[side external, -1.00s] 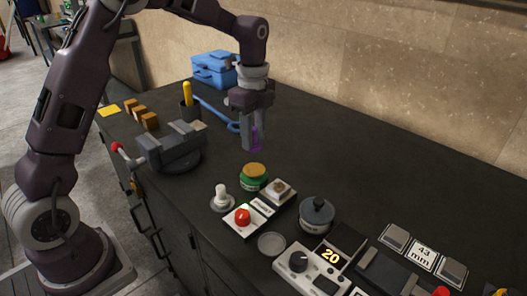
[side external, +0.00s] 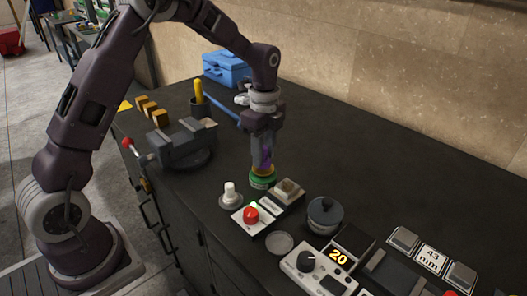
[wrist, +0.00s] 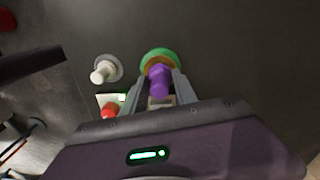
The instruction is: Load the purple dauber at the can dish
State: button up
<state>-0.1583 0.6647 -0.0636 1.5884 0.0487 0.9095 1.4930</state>
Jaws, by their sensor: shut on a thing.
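My gripper (side external: 263,160) is shut on the purple dauber (side external: 267,157), which points down between the fingers. In the wrist view the purple dauber (wrist: 158,80) sits between the two grey fingers (wrist: 157,95). Below it stands a small round green can (side external: 262,182) with an amber top, likely the can dish. The dauber's lower end is at or just over this top; I cannot tell whether they touch. In the wrist view the green can (wrist: 160,53) shows as a green rim around amber, partly hidden by the dauber.
A white knobbed piece (side external: 230,194) stands left of the can.

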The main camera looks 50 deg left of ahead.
jog(key=shift+f, duration=0.8)
dwell(1.2)
jog(key=shift+r, duration=3.55)
